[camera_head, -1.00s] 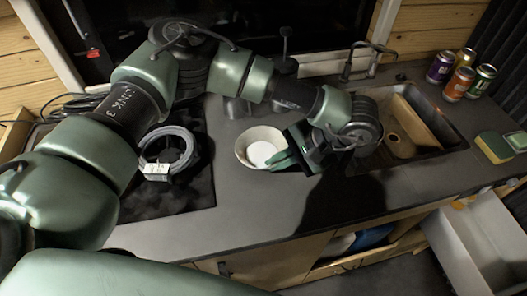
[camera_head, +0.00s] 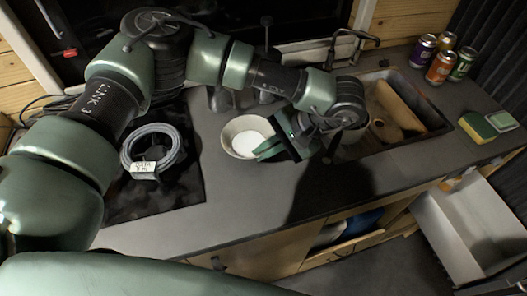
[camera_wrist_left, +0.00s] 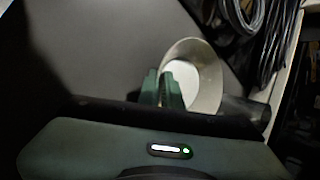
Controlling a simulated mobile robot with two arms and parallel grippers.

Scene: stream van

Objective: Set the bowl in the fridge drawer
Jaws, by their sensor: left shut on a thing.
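A cream bowl (camera_head: 239,124) with a white inside is on the dark counter, left of the sink. My left gripper (camera_head: 266,150) is at the bowl's right-hand rim, its green fingers shut on the rim. The left wrist view also shows the fingers (camera_wrist_left: 163,88) at the edge of the bowl (camera_wrist_left: 207,62). I cannot tell whether the bowl is touching the counter. The white fridge drawer (camera_head: 440,237) is pulled open at the lower right, and the part of its inside that shows looks empty. My right gripper is not in view.
A sink (camera_head: 436,121) with a wooden board (camera_head: 396,103) in it lies right of my gripper. Several cans (camera_head: 440,67) and a sponge (camera_head: 478,126) stand at the right. A coiled cable (camera_head: 128,149) lies on the left. The front counter strip is clear.

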